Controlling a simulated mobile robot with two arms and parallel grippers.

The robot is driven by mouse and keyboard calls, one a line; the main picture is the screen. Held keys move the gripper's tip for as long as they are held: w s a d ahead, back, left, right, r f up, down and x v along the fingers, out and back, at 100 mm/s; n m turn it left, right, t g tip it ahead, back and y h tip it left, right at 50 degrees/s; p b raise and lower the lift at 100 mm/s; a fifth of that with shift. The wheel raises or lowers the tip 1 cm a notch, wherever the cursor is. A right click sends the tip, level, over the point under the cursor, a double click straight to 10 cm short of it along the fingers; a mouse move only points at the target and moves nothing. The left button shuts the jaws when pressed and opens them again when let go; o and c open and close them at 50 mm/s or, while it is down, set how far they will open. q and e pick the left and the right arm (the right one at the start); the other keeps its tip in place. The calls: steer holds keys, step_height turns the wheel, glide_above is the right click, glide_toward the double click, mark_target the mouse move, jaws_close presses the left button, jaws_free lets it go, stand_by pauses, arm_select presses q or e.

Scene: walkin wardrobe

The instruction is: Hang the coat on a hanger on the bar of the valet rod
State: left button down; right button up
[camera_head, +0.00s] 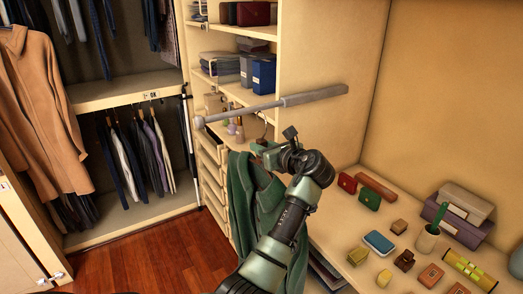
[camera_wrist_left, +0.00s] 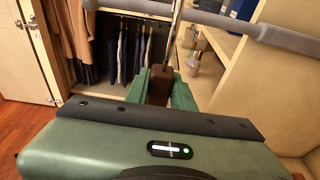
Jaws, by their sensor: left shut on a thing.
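The valet rod (camera_head: 255,106) is a grey bar sticking out from the wooden side panel, with a round knob at its left end. The green coat (camera_head: 240,203) hangs below it on a hanger, partly behind my arm. My left gripper (camera_head: 267,152) is shut on the hanger's brown neck (camera_wrist_left: 159,84), just under the rod. The hanger's thin metal hook (camera_wrist_left: 175,42) rises toward the rod (camera_wrist_left: 207,20) and leaves the top of the wrist view. I cannot tell whether the hook rests over the bar. My right gripper is not in view.
Shelves with boxes (camera_head: 264,74) and small bottles stand behind the rod. A counter (camera_head: 333,235) at the right holds small boxes and a cup (camera_head: 427,239). A tan coat (camera_head: 42,105) and other clothes hang at the left. Wooden floor (camera_head: 150,262) is clear there.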

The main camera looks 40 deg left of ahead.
arm_select(q)
steer(key=shift+d+r, duration=0.15)
steer(key=shift+r, duration=0.2)
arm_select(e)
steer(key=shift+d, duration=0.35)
